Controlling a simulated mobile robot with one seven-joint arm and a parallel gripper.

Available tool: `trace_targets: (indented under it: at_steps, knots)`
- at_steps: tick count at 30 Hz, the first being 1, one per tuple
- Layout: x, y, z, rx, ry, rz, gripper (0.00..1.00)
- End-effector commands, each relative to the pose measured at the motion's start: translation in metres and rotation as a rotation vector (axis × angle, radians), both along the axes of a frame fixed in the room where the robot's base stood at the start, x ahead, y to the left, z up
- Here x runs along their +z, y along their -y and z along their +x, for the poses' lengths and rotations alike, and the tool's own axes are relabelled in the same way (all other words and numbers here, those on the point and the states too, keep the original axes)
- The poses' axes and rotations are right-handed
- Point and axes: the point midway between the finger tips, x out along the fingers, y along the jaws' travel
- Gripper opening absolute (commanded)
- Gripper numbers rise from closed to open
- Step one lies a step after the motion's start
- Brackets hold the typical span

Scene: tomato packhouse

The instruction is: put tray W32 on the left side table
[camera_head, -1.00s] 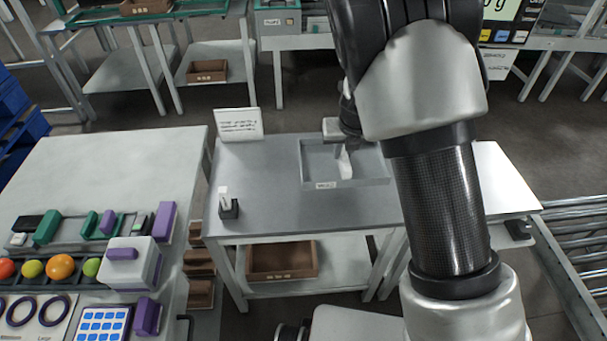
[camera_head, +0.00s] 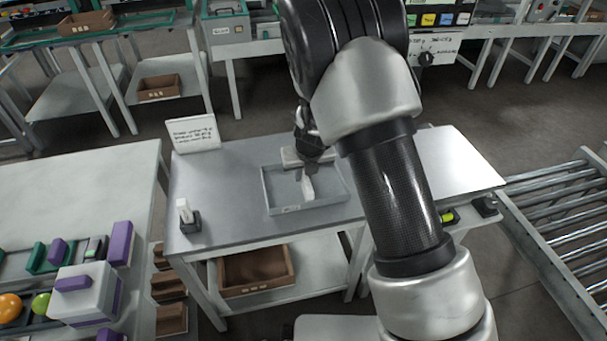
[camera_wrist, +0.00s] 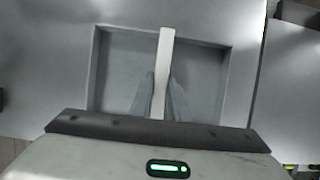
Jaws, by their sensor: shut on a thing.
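A grey shallow tray (camera_head: 344,201) is over the grey table (camera_head: 235,165) in the head view. A small label on its front wall is too small to read. The tray fills the middle of the wrist view (camera_wrist: 97,75). A white upright bar (camera_wrist: 164,60) runs through the tray's middle. My gripper (camera_wrist: 160,98) has a finger on each side of this bar and is shut on it. In the head view my gripper (camera_head: 306,170) reaches down into the tray. I cannot tell whether the tray's bottom touches the table.
A white sign (camera_head: 194,133) and a small dark block with a white card (camera_head: 187,216) stand on the table's left part. A white surface (camera_head: 455,165) lies to the right, then a roller conveyor (camera_head: 560,215). A brown crate (camera_head: 256,270) is on the lower shelf.

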Motion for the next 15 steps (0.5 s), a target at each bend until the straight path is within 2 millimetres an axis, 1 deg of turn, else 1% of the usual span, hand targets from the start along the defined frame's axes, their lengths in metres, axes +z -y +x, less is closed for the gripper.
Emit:
trace_targets:
  at_steps: [2,3,6,15]
  knots:
    - [-0.0035,0.0001,0.0001,0.0,0.0,0.0,0.0]
    - [-0.0029,0.0,-0.0001,0.0,0.0,0.0,0.2]
    - [-0.0028,0.0,-0.0001,0.0,-0.001,0.0,0.34]
    - [-0.0005,-0.0001,0.0,0.0,0.0,0.0,0.34]
